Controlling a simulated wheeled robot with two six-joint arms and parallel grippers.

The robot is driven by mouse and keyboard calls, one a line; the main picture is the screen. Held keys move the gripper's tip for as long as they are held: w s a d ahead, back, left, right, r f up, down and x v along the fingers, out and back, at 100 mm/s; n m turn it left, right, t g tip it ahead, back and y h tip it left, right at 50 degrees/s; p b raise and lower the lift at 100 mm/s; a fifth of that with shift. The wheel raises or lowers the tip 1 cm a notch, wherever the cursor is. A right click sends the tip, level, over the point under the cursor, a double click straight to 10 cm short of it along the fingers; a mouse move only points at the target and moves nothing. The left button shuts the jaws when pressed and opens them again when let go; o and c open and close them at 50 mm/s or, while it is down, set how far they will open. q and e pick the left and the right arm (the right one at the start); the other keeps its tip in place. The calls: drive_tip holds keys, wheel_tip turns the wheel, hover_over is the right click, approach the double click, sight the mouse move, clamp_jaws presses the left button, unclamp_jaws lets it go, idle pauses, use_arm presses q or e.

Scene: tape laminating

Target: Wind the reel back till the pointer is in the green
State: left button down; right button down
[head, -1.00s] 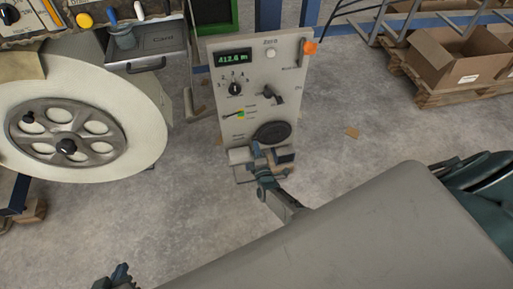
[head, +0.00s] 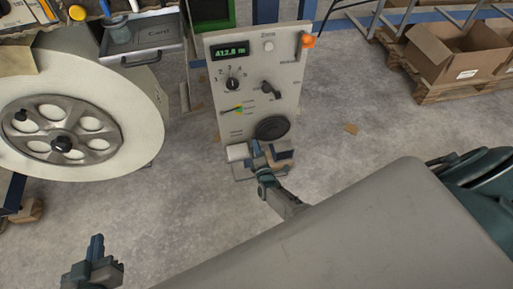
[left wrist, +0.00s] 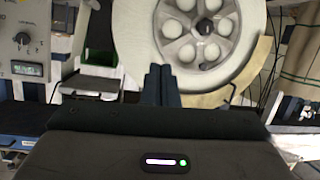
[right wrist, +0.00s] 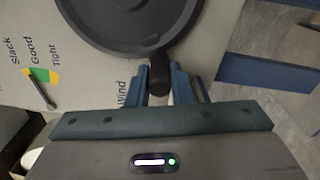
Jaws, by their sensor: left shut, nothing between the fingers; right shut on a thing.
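The grey control panel (head: 290,85) stands upright in the head view, with a green readout (head: 230,50). Its black winding wheel (head: 272,128) also shows in the right wrist view (right wrist: 125,18). My right gripper (right wrist: 160,85) is shut on the wheel's crank knob (right wrist: 160,72). The tension gauge (head: 238,110) has a coloured arc; its black pointer (right wrist: 46,95) leans toward the Slack side of the arc. Whether its tip lies in the green is too small to tell. The white reel (head: 140,95) is at left. My left gripper (head: 96,246) is shut and empty, apart from the reel.
A drawer labelled Card (head: 157,35) sits behind the reel. A cardboard box (head: 455,50) rests on a pallet (head: 435,90) at the right.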

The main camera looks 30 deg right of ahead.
drive_tip(key=c, duration=1.3)
unclamp_jaws()
drive_tip(key=shift+s+d+f, duration=0.1)
drive_tip(key=shift+d+f, duration=0.05)
drive_tip(key=shift+d, duration=0.1)
use_arm(q)
drive_tip(key=shift+d, duration=0.1)
use_arm(e)
drive_tip(key=shift+a, duration=0.1)
use_arm(q)
drive_tip(key=s+f+g+p, duration=0.2)
drive_tip(key=s+f+g, duration=0.3)
drive_tip(key=shift+s+g+p, duration=0.35)
drive_tip(key=shift+s+g, duration=0.05)
use_arm(e)
drive_tip(key=shift+v, duration=5.45)
use_arm(q)
drive_tip(key=shift+d, duration=0.1)
